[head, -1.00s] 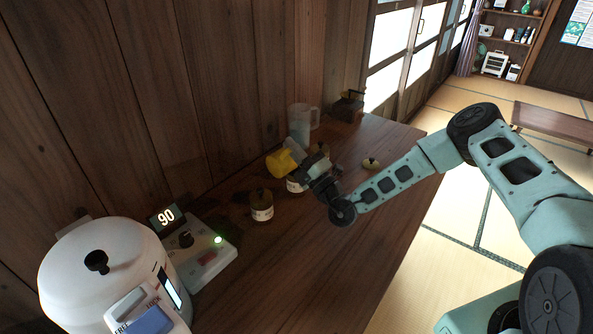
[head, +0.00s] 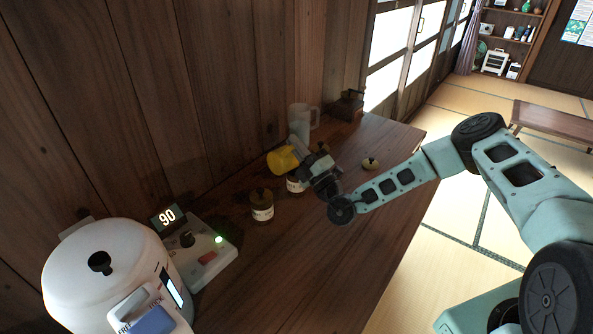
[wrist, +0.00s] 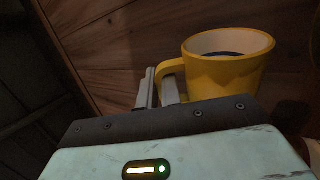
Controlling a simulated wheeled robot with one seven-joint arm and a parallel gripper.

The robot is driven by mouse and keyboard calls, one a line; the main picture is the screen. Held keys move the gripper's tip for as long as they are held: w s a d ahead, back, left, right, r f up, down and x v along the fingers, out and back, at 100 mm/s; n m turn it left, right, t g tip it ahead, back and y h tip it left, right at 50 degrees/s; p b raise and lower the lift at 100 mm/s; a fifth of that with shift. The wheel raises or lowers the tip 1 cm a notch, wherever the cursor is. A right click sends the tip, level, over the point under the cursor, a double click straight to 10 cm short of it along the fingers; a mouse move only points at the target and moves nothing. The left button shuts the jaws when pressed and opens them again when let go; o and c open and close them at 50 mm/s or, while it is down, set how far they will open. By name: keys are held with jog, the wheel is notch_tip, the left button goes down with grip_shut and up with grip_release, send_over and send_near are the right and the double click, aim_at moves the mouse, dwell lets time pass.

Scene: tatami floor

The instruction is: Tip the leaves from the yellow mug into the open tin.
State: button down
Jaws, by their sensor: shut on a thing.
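The yellow mug (head: 281,161) is held above the counter near the wall, looking tilted in the head view. In the wrist view the mug (wrist: 226,76) shows its rim and a dark inside; I cannot tell what is in it. My gripper (wrist: 160,90) is shut on the mug's handle; it also shows in the head view (head: 305,156). A tin with a pale label (head: 294,186) stands just below the mug and gripper, its top largely hidden by them. A loose round lid (head: 371,163) lies on the counter to the right.
A second tin (head: 262,206), apparently lidded, stands nearer. A clear pitcher (head: 300,122) and a dark box (head: 347,105) stand behind. A white cooker (head: 105,270) and a control box reading 90 (head: 200,249) are at the front left. The counter's (head: 310,260) front right is clear.

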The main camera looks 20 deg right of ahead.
jog(key=shift+w+d+r+m+t+h+p, duration=0.1)
jog(key=shift+w+d+m+t+h+p, duration=0.15)
jog(key=shift+m+h, duration=0.3)
jog(key=shift+w+d+r+m+t+h+p, duration=0.15)
jog(key=shift+d+m+h, duration=0.2)
jog(key=shift+m, duration=0.45)
jog(key=shift+w+d+f+m+t+h+p, duration=0.1)
jog(key=shift+d+m+h+p, duration=0.15)
jog(key=shift+m+h, duration=0.35)
jog(key=shift+w+d+m+h+p, duration=0.2)
jog(key=shift+d+m+h, duration=0.2)
jog(key=shift+m, duration=0.4)
jog(key=shift+w+d+m+h+p, duration=0.15)
jog(key=shift+d+m+h+p, duration=0.1)
jog(key=shift+m+h, duration=0.4)
jog(key=shift+w+d+m+h+p, duration=0.15)
jog(key=shift+d+m+h, duration=0.2)
jog(key=shift+m, duration=0.55)
